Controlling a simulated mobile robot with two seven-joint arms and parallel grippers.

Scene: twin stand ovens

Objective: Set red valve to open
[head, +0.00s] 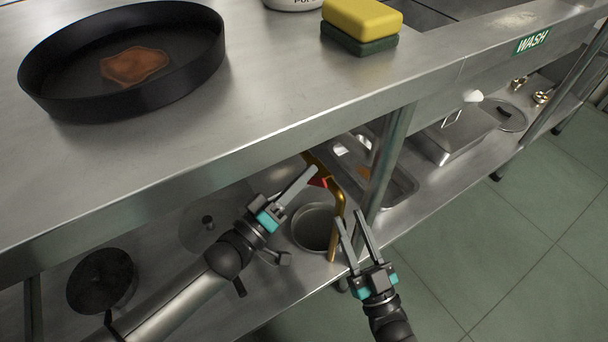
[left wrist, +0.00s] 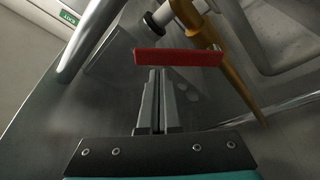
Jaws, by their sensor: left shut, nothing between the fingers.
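The red valve (head: 318,182) is a small red handle on a brass-coloured pipe (head: 334,226) below the counter, partly hidden in the head view. In the left wrist view the red valve (left wrist: 178,58) is a flat bar lying crosswise to the pipe (left wrist: 232,70). My left gripper (head: 308,174) is shut and empty, its tips at the handle. My right gripper (head: 351,218) is open and empty, right of the pipe.
The steel counter edge (head: 250,135) overhangs my left gripper. A counter leg (head: 388,160) stands right of the pipe. A pot (head: 315,228) and a steel pan (head: 398,183) are on the lower shelf. A black pan (head: 60,85) and a sponge (head: 362,20) are on top.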

